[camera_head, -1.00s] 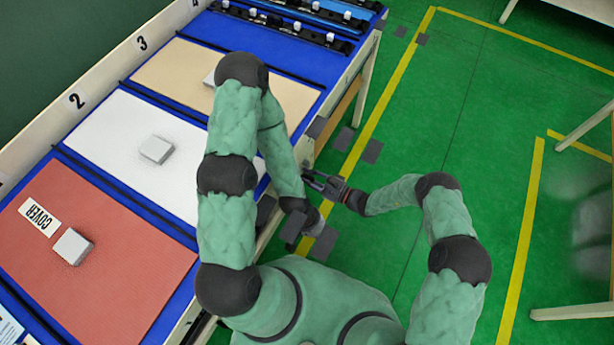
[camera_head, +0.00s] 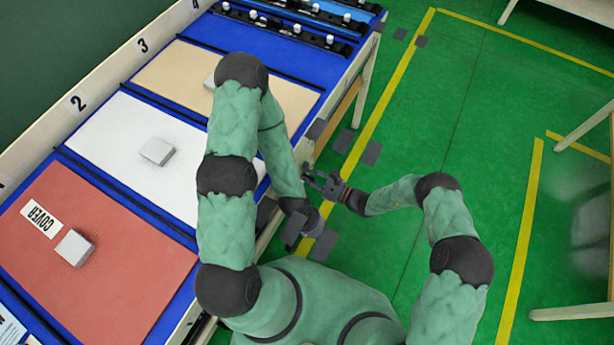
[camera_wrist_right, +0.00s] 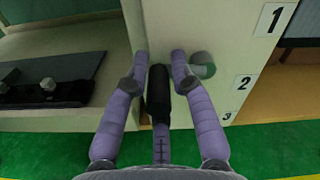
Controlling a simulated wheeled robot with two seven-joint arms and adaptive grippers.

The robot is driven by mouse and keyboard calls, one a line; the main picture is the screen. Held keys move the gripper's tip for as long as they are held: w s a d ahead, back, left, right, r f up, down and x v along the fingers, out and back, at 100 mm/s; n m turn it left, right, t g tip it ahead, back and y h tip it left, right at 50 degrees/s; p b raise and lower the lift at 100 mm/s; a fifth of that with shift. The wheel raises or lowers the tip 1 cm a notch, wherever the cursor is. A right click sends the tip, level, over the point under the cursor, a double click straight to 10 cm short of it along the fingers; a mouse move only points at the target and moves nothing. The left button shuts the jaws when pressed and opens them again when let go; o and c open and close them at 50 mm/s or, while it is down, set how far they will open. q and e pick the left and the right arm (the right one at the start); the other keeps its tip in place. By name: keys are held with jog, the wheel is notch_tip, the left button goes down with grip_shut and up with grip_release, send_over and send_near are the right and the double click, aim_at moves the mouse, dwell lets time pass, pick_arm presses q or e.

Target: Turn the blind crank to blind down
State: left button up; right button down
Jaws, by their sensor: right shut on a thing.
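In the right wrist view a black crank handle (camera_wrist_right: 158,92) stands between the two purple fingers of my right gripper (camera_wrist_right: 160,56), which is shut on it. A grey-green round part (camera_wrist_right: 205,63) shows on the pale panel (camera_wrist_right: 222,35) just behind the right fingertip. The crank's arm is largely hidden by the handle and fingers. In the head view my right gripper (camera_head: 316,180) is beside the table's right side; the crank cannot be made out there. My left gripper (camera_head: 298,228) is low beside the table edge, partly hidden, its jaws unclear.
The table carries red (camera_head: 120,275), white (camera_head: 110,130) and tan (camera_head: 185,75) boards with grey blocks. Black rails (camera_head: 280,25) lie at its far end. Dark squares (camera_head: 371,152) show beside the table. Green floor (camera_head: 440,110) is open to the right.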

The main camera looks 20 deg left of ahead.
jog(key=shift+s+r+m+p, duration=0.15)
jog(key=shift+r+m, duration=0.1)
jog(key=shift+m, duration=0.8)
jog(key=shift+s+r+m+p, duration=0.15)
jog(key=shift+r+m, duration=0.1)
jog(key=shift+m, duration=0.8)
jog(key=shift+w, duration=0.1)
jog(key=c, duration=1.2)
grip_release()
jog(key=shift+o, duration=0.2)
jog(key=shift+w+r, duration=0.15)
jog(key=shift+w+d, duration=0.1)
jog(key=shift+d, duration=0.3)
jog(key=s+d, duration=0.1)
jog(key=d, duration=1)
jog(key=shift+d, duration=0.1)
